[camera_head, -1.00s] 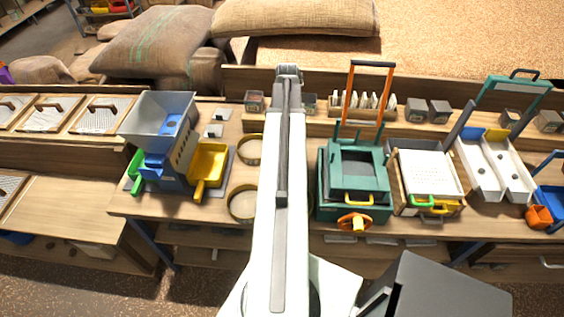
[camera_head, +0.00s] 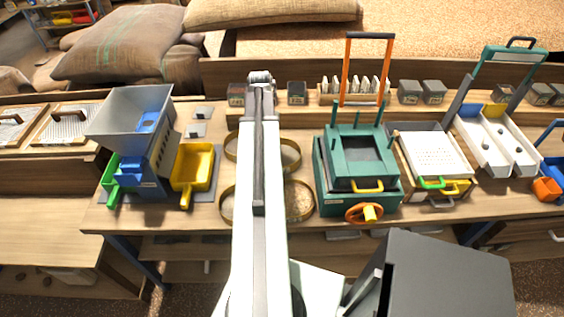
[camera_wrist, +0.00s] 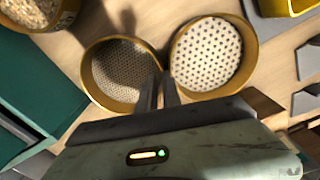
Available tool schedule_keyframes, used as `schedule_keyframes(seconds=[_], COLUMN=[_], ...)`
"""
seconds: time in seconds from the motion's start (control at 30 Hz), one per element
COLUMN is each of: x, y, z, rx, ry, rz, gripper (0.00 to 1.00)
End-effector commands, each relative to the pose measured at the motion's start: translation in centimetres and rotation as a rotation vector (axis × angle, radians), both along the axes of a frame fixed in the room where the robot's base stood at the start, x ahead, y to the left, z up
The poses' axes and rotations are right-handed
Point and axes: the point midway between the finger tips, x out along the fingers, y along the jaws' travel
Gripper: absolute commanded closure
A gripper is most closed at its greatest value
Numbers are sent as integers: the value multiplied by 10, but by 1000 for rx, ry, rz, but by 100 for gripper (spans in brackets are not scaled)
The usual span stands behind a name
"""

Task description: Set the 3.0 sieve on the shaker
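Several round brass-rimmed sieves lie on the bench on both sides of my arm, partly hidden by it: back right (camera_head: 290,155), front right (camera_head: 300,200), back left (camera_head: 231,146), front left (camera_head: 226,205). The wrist view shows a fine-mesh sieve (camera_wrist: 120,72) beside one with larger holes (camera_wrist: 210,52). No size marks are readable. A green machine (camera_head: 357,175) with upright posts and an orange handwheel, seemingly the shaker, stands right of the sieves. My gripper (camera_wrist: 162,75) is over the gap between the two sieves, its fingers close together; no sieve is visibly held.
A blue machine (camera_head: 135,145) with a grey hopper and a yellow scoop (camera_head: 192,170) stand left of the sieves. A white perforated tray (camera_head: 432,150) stands right of the green machine. Small dark boxes (camera_head: 297,93) line the back shelf. A grain-filled round rim (camera_wrist: 40,12) shows at the wrist view's corner.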

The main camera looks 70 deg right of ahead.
Motion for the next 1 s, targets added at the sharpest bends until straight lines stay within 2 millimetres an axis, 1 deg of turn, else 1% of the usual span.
schedule_keyframes(seconds=[0.07,0.17,0.33,0.43,0.67,0.7,0.73,1.0], x=[-1,-2,-1,-1,-1,-1,-1,-2], y=[-1,0,4,3,3,3,3,3], z=[-1,-11,-41,-53,-51,-51,-51,-50], rx=[0,0,0,0,0,0,0,0], ry=[0,0,0,0,0,0,0,0], rz=[-2,-3,-4,-5,-5,-5,-5,-5], gripper=[91,91,91,91,91,94,100,100])
